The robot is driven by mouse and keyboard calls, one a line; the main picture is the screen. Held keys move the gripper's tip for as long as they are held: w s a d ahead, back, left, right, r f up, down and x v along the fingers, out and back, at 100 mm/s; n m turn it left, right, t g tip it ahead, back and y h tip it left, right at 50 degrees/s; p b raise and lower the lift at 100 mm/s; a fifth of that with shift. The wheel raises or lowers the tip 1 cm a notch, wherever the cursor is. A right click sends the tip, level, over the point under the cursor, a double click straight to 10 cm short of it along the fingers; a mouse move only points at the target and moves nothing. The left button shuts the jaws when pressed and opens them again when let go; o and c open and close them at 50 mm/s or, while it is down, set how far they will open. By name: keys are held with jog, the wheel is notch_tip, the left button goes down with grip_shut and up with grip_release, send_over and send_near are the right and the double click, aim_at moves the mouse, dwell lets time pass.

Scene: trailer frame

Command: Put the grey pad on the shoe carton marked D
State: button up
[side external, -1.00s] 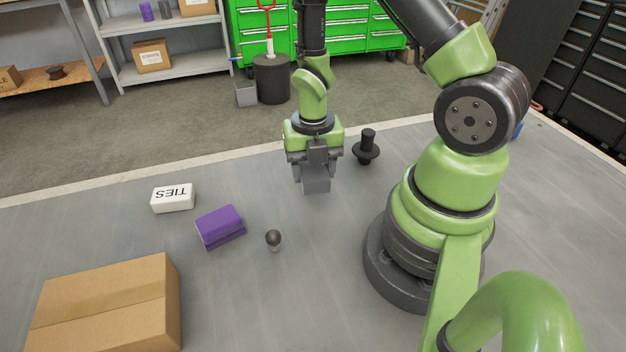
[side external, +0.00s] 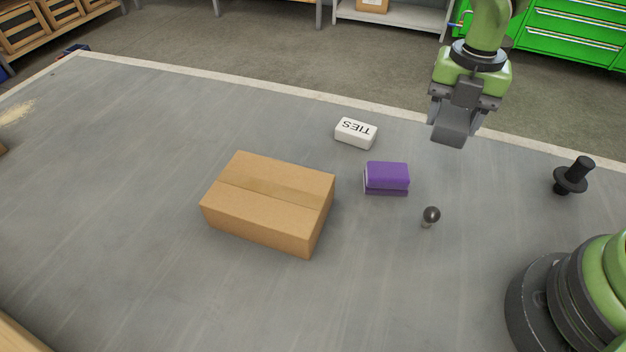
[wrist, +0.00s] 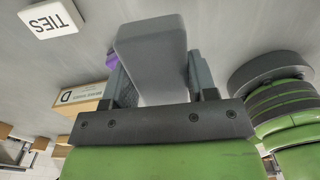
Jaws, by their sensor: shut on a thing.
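My gripper (side external: 458,112) is shut on the grey pad (side external: 450,132) and holds it above the table, behind and to the right of the purple block. In the wrist view the pad (wrist: 152,50) sits between my two fingers. The shoe carton (side external: 265,198) is a closed brown box on the table, left of my gripper and nearer the camera. Its D mark shows on the carton in the wrist view (wrist: 85,98); in the side view that face is hidden. The carton top is bare.
A white TIES box (side external: 355,133), a purple block (side external: 387,177) and a small dark-topped knob (side external: 431,215) stand between the carton and my gripper. A black flanged peg (side external: 572,177) stands at the right.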

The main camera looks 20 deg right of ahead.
jog(key=w+a+r, duration=0.1)
jog(key=w+a, duration=0.1)
jog(key=a, duration=0.4)
jog(key=w+a+r, duration=0.1)
jog(key=w+a, duration=0.2)
jog(key=a, duration=0.3)
notch_tip(320, 180, up, 3)
send_over(287, 195)
jog(key=d, duration=0.1)
jog(key=shift+n, duration=0.4)
jog(key=f, duration=0.3)
jog(key=a+f, duration=0.1)
jog(key=f, duration=0.1)
jog(key=shift+f, duration=2.2)
jog(key=o, duration=0.5)
jog(key=shift+f, duration=0.15)
jog(key=o, duration=0.4)
